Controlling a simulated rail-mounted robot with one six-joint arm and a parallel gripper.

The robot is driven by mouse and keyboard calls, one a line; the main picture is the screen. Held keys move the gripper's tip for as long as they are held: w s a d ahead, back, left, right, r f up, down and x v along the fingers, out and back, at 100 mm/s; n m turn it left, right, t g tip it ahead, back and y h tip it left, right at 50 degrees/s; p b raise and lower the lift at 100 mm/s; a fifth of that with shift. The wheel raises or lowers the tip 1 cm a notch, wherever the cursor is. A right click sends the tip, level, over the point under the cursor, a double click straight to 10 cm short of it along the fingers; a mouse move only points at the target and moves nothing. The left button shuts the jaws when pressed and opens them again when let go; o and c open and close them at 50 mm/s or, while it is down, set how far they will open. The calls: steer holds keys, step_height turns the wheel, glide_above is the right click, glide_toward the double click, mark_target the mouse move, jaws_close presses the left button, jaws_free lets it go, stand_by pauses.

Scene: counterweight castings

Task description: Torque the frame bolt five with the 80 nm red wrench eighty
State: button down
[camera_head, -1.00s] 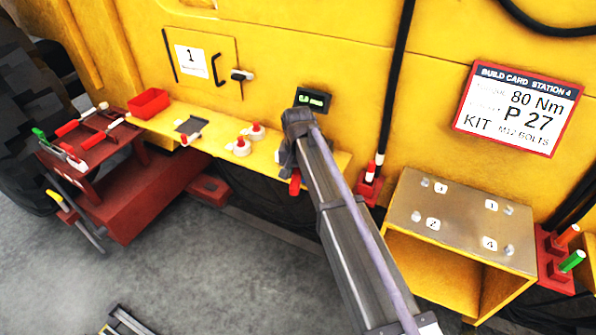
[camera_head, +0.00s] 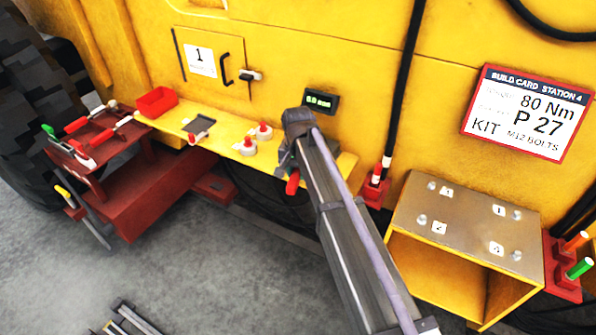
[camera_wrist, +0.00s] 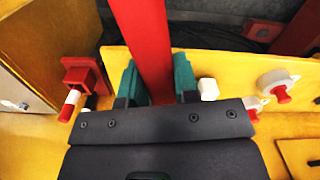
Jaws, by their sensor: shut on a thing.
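My gripper (camera_head: 290,165) is over the right part of the yellow shelf, below the small display. It is shut on a red bar, which looks like a wrench handle (camera_wrist: 148,45); its teal fingertips (camera_wrist: 156,82) clasp both sides in the wrist view. The red end (camera_head: 292,182) sticks out below my gripper in the head view. The rest of the wrench is hidden, and no size mark is readable. A metal plate (camera_head: 465,220) on a yellow box at right bears several bolts with number labels, 1, 2 and 4 readable; I cannot make out a five.
Red-handled and green-handled tools lie on a dark red stand (camera_head: 110,150) at left. A red bin (camera_head: 157,101) and white-and-red knobs (camera_head: 245,146) are on the shelf. A red holder (camera_head: 374,190) and black hose stand between shelf and box. A build card (camera_head: 527,113) reads 80 Nm.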

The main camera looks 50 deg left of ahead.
steer(key=shift+a, duration=0.2)
steer(key=shift+s+a+m, duration=0.45)
steer(key=shift+a+m, duration=0.15)
steer(key=shift+a, duration=0.05)
steer(key=shift+a, duration=0.15)
steer(key=shift+s+a+m, duration=0.35)
steer(key=shift+a+m, duration=0.15)
steer(key=shift+a, duration=0.25)
stand_by(0.4)
steer(key=shift+s+a+m, duration=0.3)
steer(key=shift+a+m, duration=0.3)
steer(key=shift+a, duration=0.45)
